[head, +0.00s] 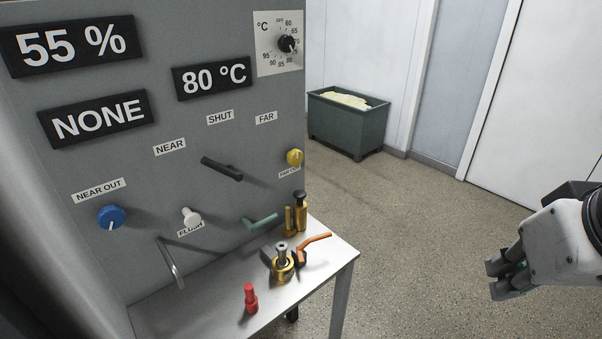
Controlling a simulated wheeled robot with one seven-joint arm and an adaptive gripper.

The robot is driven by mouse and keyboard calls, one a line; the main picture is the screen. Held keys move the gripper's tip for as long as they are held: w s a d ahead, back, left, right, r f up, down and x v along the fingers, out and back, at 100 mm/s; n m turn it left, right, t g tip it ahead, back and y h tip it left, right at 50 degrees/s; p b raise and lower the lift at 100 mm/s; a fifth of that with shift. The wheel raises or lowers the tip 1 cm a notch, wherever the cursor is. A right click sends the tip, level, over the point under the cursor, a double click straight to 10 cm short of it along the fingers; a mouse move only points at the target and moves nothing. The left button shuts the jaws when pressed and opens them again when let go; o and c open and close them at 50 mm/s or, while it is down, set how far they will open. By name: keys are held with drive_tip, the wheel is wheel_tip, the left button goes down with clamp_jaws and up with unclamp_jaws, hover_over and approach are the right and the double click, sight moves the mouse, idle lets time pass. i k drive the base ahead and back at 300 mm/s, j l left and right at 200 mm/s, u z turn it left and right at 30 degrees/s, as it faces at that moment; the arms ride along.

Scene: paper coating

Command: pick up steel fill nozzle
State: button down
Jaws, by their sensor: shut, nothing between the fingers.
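A short steel-grey piece (281,249), which looks like the steel fill nozzle, stands upright in a round brass fitting (283,272) on the small grey table (325,268) in the head view. An orange lever (316,239) reaches out beside it to the right. A bent steel tube (172,265) also hangs from the panel to the left. My gripper (495,279) is at the right edge of the view, well right of the table and apart from everything on it. It is shut and empty.
A red fitting (250,298) stands near the table's front. Black-topped brass parts (300,213) stand at its back right. The grey panel (120,165) with knobs, a black handle (222,168) and a green lever (260,222) rises behind. A green bin (347,122) stands far back. Floor between table and gripper is clear.

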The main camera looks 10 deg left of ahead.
sight(281, 246)
drive_tip(key=u, duration=0.75)
drive_tip(key=j+z, duration=0.2)
drive_tip(key=j, duration=0.2)
drive_tip(key=k, duration=0.6)
